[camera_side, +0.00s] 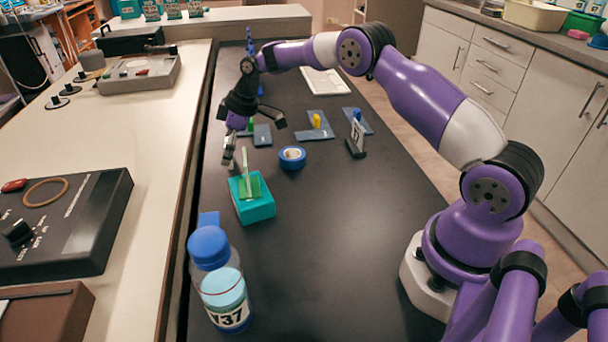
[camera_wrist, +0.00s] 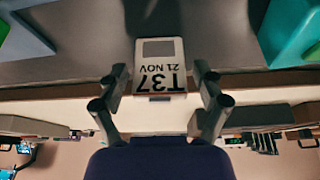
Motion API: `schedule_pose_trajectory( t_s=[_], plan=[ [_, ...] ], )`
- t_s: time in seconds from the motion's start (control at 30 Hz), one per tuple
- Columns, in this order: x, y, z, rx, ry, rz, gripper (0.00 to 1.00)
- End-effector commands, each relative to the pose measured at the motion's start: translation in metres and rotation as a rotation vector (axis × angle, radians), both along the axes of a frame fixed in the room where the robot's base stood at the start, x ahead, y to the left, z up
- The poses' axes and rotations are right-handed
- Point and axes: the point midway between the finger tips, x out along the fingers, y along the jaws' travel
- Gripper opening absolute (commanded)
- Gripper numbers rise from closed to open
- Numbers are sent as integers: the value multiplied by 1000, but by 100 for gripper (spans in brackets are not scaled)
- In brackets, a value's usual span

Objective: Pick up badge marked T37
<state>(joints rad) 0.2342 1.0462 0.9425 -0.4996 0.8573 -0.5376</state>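The badge marked T37 (camera_wrist: 160,66) is a white card with a grey rectangle and the text "21 NOV". It appears upside down in the wrist view, between the two fingers of my gripper (camera_wrist: 161,88), with a gap on each side. My gripper is open. In the side view my gripper (camera_side: 231,152) hangs low over the left part of the black bench, just behind a teal box.
The teal box (camera_side: 254,210) holds a green piece. Blue tape (camera_side: 292,158) lies to its right. Slabs with green and yellow pegs (camera_side: 316,121) lie farther back. A blue-capped bottle (camera_side: 211,249) stands in front. The middle and right front of the black bench (camera_side: 330,230) are clear.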

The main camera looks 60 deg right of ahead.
Motion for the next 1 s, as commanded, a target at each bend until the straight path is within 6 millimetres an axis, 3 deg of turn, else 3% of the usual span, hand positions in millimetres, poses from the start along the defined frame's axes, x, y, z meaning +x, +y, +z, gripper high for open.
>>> schedule_pose_trajectory(
  t_s=[0.03, 0.1, 0.57, 0.83, 1.0],
  plan=[
    [0, 0, 0, 0, 0, 0, 39],
    [0, 0, 0, 0, 0, 0, 24],
    [0, 0, 5, 1, 1, -1, 24],
    [1, 0, 41, 0, -4, 0, 24],
    [-13, 25, 58, 1, 0, 4, 24]
  ],
)
